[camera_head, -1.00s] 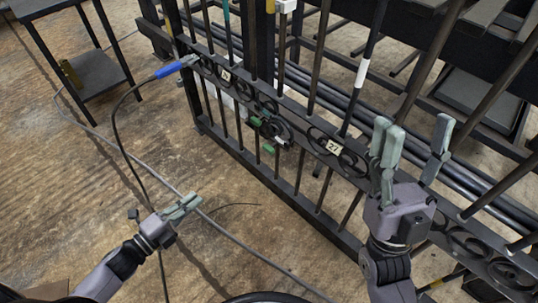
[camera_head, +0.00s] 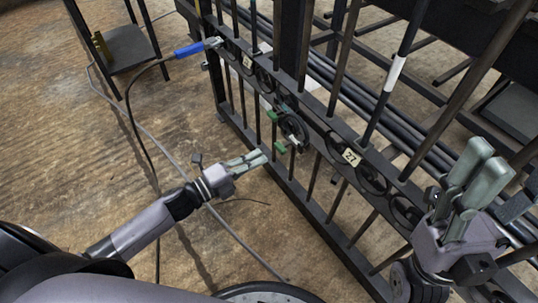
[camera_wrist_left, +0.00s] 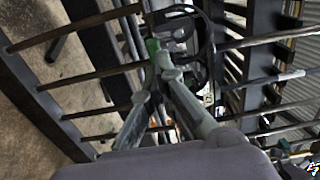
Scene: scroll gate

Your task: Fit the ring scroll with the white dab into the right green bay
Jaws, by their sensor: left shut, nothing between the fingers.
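The black ring scroll (camera_head: 302,128) is upright at the gate's scroll band in the head view, with a small white dab low on its face. Green bay pieces (camera_head: 272,117) show at its left, and another green piece (camera_head: 281,147) is just below. I cannot tell whether the ring is seated in a bay. My left gripper (camera_head: 264,155) is shut and empty, its tips just left of and below the lower green piece. In the left wrist view, its tips (camera_wrist_left: 162,62) are near a green piece (camera_wrist_left: 152,46); contact is unclear. My right gripper (camera_head: 477,165) is at the right; its jaw state is unclear.
The black gate (camera_head: 352,228) runs diagonally, with a plate marked 27 (camera_head: 351,157). A small black table (camera_head: 125,45) stands at upper left.

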